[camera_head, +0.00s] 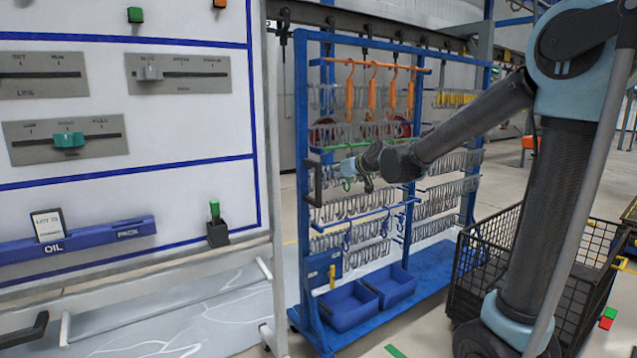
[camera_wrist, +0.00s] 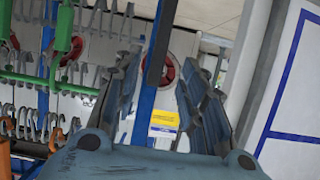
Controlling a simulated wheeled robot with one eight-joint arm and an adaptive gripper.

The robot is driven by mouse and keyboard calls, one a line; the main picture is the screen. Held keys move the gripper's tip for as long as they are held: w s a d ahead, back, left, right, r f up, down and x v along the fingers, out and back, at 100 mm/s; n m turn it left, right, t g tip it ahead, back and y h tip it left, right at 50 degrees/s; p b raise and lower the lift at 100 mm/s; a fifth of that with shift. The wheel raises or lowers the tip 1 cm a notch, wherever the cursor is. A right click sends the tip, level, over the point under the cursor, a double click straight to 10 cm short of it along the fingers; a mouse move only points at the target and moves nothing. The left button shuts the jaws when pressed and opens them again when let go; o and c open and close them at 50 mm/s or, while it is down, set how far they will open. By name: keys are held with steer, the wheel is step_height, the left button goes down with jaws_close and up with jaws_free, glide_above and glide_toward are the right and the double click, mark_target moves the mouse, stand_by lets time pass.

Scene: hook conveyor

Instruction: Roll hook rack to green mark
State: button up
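The hook rack (camera_head: 301,130) is a tall blue wheeled frame hung with rows of metal hooks, upright in the middle of the head view. A black handle (camera_head: 312,184) sits on its left post. My gripper (camera_head: 350,168) is in front of the rack, close to the handle. In the wrist view my gripper's (camera_wrist: 160,72) two fingers are apart, with a dark blue upright bar between them in the picture. I cannot tell whether they touch it. A green mark (camera_head: 395,351) lies on the floor at the bottom, in front of the rack. Another green patch (camera_head: 610,312) lies at right.
Blue bins (camera_head: 348,306) sit on the rack's base. A black wire cart (camera_head: 470,265) stands close to the rack's right, partly behind my arm. A white board (camera_head: 90,160) with sliders stands at left. A red patch (camera_head: 605,323) is at right. Floor before the rack looks clear.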

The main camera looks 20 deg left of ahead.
mark_target(320, 178)
steer(key=shift+x, duration=5.9)
steer(key=shift+f, duration=0.1)
jaws_close()
